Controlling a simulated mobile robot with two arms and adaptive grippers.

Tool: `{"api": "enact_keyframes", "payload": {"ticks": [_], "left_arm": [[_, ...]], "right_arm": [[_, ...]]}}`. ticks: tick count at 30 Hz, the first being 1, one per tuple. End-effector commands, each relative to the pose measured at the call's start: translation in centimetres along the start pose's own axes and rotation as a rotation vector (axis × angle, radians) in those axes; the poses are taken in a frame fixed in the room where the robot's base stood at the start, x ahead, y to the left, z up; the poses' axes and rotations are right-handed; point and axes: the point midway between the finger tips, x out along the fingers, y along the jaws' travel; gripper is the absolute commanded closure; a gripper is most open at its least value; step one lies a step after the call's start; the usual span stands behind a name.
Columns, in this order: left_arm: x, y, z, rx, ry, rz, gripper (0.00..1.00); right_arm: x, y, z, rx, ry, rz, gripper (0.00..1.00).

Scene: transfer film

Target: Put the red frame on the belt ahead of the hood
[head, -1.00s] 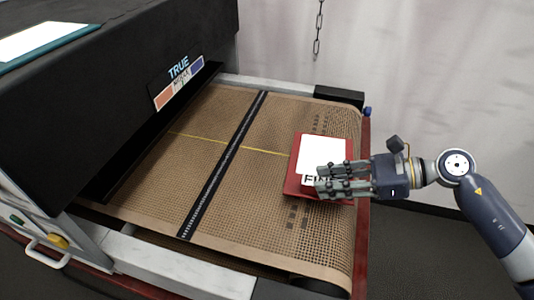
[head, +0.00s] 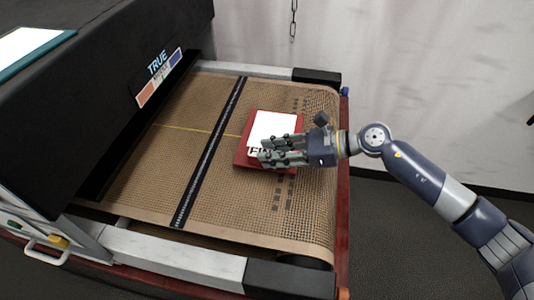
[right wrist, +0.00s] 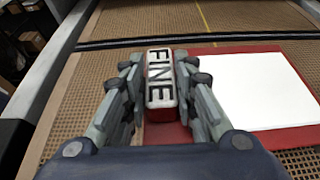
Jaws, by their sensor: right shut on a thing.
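The red frame (head: 241,156) with a white sheet (head: 272,128) in its middle is over the brown mesh belt (head: 190,125), right of the black stripe. I cannot tell if it touches the belt. My right gripper (head: 268,157) is shut on the frame's near part, at a block marked FINE. In the right wrist view this block (right wrist: 160,78) sits between the two fingers, with the red frame (right wrist: 210,50) extending to the right. The dark hood (head: 100,75) stands at the left over the belt's far end. My left gripper is not in view.
A black stripe (head: 210,150) and a thin yellow line (head: 190,128) cross the belt. Grey rails (head: 170,252) edge it. A chain (head: 293,18) hangs at the back. The belt between stripe and hood is clear.

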Motion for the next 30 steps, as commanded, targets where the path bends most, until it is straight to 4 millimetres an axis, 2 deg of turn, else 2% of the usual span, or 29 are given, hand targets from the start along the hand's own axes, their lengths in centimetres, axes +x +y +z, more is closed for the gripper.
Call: {"api": "enact_keyframes", "payload": {"ticks": [5,12,25,26,28,30], "left_arm": [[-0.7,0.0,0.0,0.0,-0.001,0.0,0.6],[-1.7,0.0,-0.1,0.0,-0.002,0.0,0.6],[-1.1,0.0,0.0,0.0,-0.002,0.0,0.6],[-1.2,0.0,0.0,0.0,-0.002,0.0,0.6],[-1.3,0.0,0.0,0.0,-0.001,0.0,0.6],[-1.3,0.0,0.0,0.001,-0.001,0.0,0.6]], "right_arm": [[1.4,0.2,0.4,0.0,0.0,-0.001,1.0],[2.6,0.2,-2.3,0.005,0.002,-0.002,1.0],[2.9,0.2,-3.2,-0.001,0.001,-0.002,1.0],[2.9,0.2,-3.2,0.0,0.001,-0.001,0.72],[2.9,0.2,-3.1,0.0,0.002,-0.001,0.56],[2.9,0.2,-3.1,0.0,0.002,-0.002,0.54]]}}
